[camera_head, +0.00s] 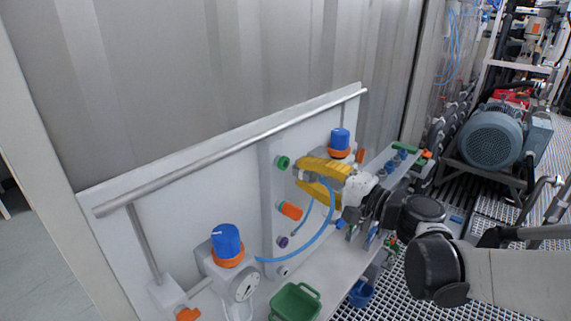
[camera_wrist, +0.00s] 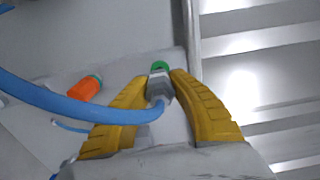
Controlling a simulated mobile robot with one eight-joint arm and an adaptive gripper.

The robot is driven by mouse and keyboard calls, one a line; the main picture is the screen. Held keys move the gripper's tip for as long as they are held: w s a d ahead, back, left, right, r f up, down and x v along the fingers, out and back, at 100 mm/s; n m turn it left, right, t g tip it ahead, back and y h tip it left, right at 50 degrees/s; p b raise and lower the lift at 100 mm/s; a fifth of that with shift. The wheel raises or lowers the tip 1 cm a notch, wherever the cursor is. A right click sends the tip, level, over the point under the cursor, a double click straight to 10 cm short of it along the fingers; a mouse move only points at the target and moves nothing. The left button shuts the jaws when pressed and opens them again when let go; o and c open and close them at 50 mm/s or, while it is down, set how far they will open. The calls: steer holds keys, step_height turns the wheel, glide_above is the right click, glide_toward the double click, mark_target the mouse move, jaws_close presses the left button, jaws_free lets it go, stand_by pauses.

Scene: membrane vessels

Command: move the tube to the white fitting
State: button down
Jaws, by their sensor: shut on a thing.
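My gripper (camera_head: 300,178) has yellow fingers closed around the end of the blue tube (camera_head: 327,222), in front of the panel. In the wrist view, the gripper (camera_wrist: 163,80) holds the pale grey connector (camera_wrist: 159,88) at the tube end. A green fitting (camera_head: 282,162) is just beyond the fingertips; its green ring (camera_wrist: 160,66) shows right behind the connector. I cannot tell whether they touch. The tube curves down to the lower left regulator. A small pale round fitting (camera_head: 282,271) sits lowest in the panel's column and may be the white one.
An orange fitting (camera_head: 290,210) and a purple-tipped one (camera_head: 283,241) sit between the green and pale ones. Blue-knobbed regulators (camera_head: 227,243) (camera_head: 340,140) flank the column. A metal rail (camera_head: 230,148) runs above. A green bin (camera_head: 294,303) stands below on the shelf.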

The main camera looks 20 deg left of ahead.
steer(key=shift+v, duration=1.25)
